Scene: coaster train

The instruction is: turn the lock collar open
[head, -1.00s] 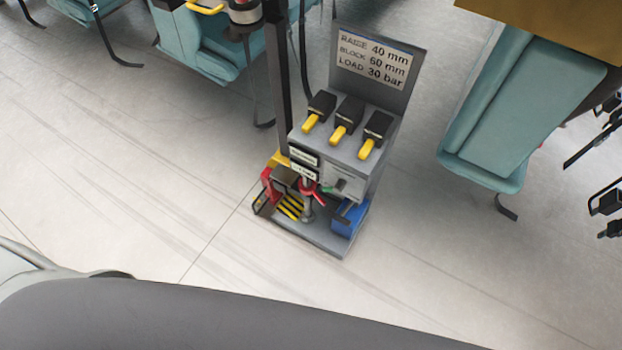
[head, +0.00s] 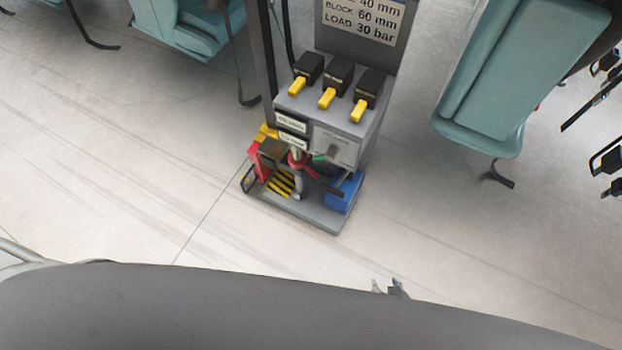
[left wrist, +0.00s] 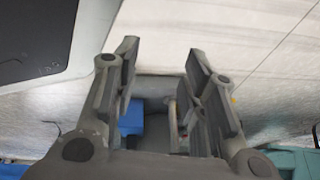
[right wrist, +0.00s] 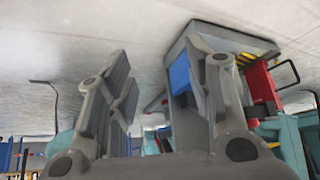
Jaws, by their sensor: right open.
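The lock collar seems to be the small red pronged part (head: 298,162) on the upright post low on the grey stand (head: 325,220) in the head view. Its turn angle is too small to read. Only the tips of my right gripper (head: 389,287) show there, above the edge of my body, well short of the stand. In the right wrist view its fingers (right wrist: 165,85) are spread and empty, with the stand's base beyond them. My left gripper (left wrist: 160,75) shows only in the left wrist view, fingers apart. I cannot see the collar clearly in either wrist view.
Three black blocks with yellow levers (head: 326,98) top the stand, below a sign (head: 362,22). A blue box (head: 343,192) and a red part (head: 259,162) flank the post. Teal seats (head: 492,100) stand at the right and back. The floor in front is clear.

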